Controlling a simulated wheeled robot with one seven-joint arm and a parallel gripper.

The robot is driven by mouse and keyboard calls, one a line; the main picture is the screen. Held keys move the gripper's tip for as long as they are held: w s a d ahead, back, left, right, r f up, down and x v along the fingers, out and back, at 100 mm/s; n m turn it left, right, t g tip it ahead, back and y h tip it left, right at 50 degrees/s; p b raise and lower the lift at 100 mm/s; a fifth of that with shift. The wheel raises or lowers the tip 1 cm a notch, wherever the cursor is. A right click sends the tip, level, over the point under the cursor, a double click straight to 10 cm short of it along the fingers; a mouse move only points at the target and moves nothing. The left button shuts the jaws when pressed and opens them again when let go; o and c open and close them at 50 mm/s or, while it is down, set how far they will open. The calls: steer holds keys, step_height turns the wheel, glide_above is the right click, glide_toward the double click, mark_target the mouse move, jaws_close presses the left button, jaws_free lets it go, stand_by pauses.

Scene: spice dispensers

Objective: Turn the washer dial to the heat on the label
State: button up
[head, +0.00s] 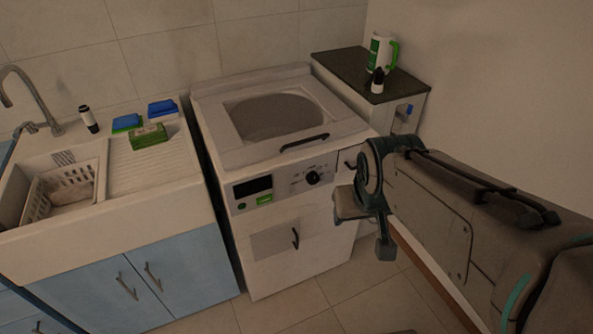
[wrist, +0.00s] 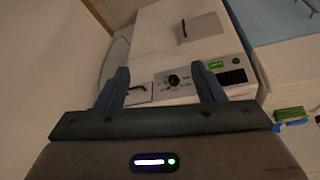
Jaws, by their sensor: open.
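The white washer (head: 275,240) stands in the middle of the head view. Its black round dial (head: 312,178) is on the front panel, right of a dark display (head: 252,187) and a green button (head: 264,199). The dial also shows in the wrist view (wrist: 173,79), between my two fingers and beyond them. My gripper (wrist: 165,84) is open and empty, apart from the panel. In the head view my gripper (head: 368,215) is to the right of the dial. The marks around the dial are too small to read. I cannot make out the label.
A sink counter (head: 110,225) with a basket (head: 62,195), sponges and a green box (head: 149,136) stands to the left. A cabinet (head: 345,62) with a green-handled jug (head: 380,52) and a small dark bottle (head: 377,80) stands behind right. A wall is close on the right.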

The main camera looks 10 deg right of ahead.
steer(key=w+d+f+n+t+h+b, duration=0.1)
steer(key=w+d+f+t+b, duration=0.15)
steer(key=w+f+b, duration=0.45)
steer(key=w+d+f+t+b, duration=0.2)
steer(key=w+f+t+b, duration=0.2)
steer(key=w+f+b, duration=0.3)
steer(key=n+t+y+b, duration=0.4)
steer(key=t+y+b, duration=0.25)
steer(key=b, duration=1.05)
glide_toward(314, 180)
steer(key=shift+h, duration=0.25)
steer(key=b+x, duration=0.2)
steer(key=x, duration=0.6)
steer(key=shift+w+a+r, duration=0.15)
steer(key=shift+w+a, duration=0.05)
steer(key=shift+w, duration=0.1)
steer(key=c, duration=1)
